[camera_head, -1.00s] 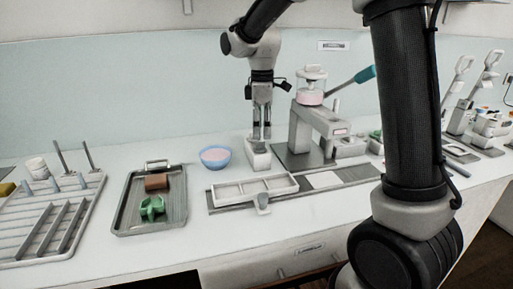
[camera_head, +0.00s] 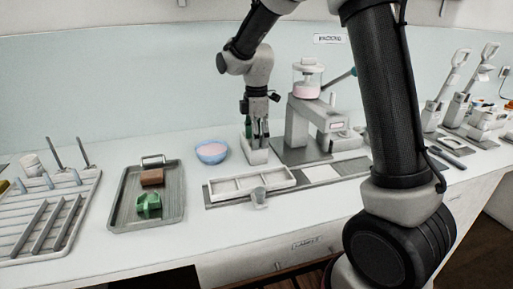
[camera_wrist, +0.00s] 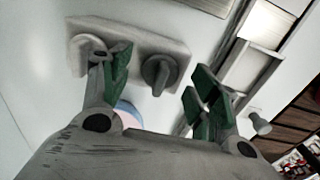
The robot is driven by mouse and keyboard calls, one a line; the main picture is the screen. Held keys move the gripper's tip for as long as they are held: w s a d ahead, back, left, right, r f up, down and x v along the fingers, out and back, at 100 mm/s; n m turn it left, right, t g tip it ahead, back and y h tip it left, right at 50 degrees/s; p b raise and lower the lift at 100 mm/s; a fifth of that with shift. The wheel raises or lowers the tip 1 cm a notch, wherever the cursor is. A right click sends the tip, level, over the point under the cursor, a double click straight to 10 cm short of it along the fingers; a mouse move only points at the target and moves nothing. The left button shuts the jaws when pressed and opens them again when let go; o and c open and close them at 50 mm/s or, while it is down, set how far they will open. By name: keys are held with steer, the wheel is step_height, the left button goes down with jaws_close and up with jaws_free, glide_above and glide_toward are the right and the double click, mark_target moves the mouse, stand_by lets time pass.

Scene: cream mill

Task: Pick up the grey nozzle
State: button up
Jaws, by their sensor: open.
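A pale stand (camera_head: 254,157) sits on the bench right of the blue bowl; in the wrist view it is a rounded plate (camera_wrist: 128,37) bearing two nozzles. The darker grey nozzle (camera_wrist: 160,72) stands at the plate's right end, between my spread fingers in the picture. A lighter nozzle (camera_wrist: 82,45) at the left end is partly hidden by my left finger. My gripper (camera_wrist: 160,88) is open and empty, with green finger pads. In the head view my gripper (camera_head: 257,132) points down over the stand; its fingers hide the nozzles there. I cannot tell if it touches anything.
A blue bowl with pink contents (camera_head: 212,152) is close on the left. A press (camera_head: 305,125) stands close on the right. A metal tray (camera_head: 121,199) holds brown and green pieces.

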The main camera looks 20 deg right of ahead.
steer(key=c, duration=1)
step_height(320, 180, up, 10)
